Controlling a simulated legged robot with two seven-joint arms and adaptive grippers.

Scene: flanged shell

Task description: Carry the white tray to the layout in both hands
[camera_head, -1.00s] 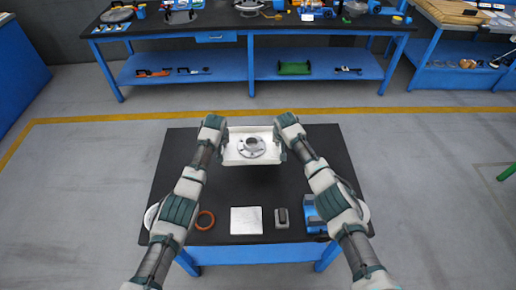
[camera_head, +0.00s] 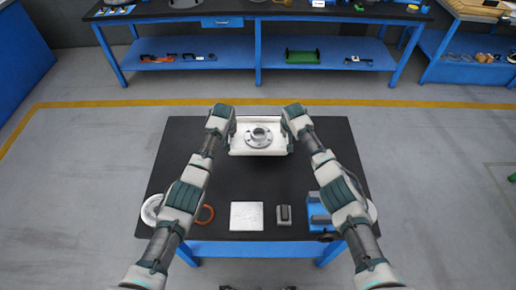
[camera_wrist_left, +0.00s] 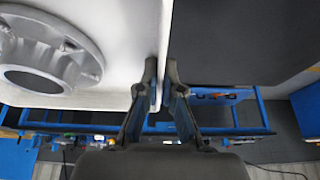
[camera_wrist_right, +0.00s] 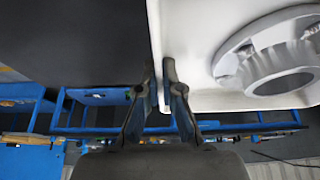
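The white tray (camera_head: 238,151) is held level over the far part of the black-topped table. A grey flanged shell (camera_head: 259,137) with a round central opening stands in it; it also shows in the left wrist view (camera_wrist_left: 75,52) and the right wrist view (camera_wrist_right: 290,67). My left gripper (camera_wrist_left: 161,82) is shut on the tray's left wall, one finger on each side. My right gripper (camera_wrist_right: 160,82) is shut on the right wall in the same way. I cannot tell whether the tray's underside touches the table.
On the near part of the black-topped table (camera_head: 255,190) lie a white square plate (camera_head: 246,216), a grey block (camera_head: 284,215), a blue part (camera_head: 318,214), an orange ring (camera_head: 208,213) and a white disc (camera_head: 150,208); my arms partly cover some. A blue workbench (camera_head: 225,63) stands beyond open floor.

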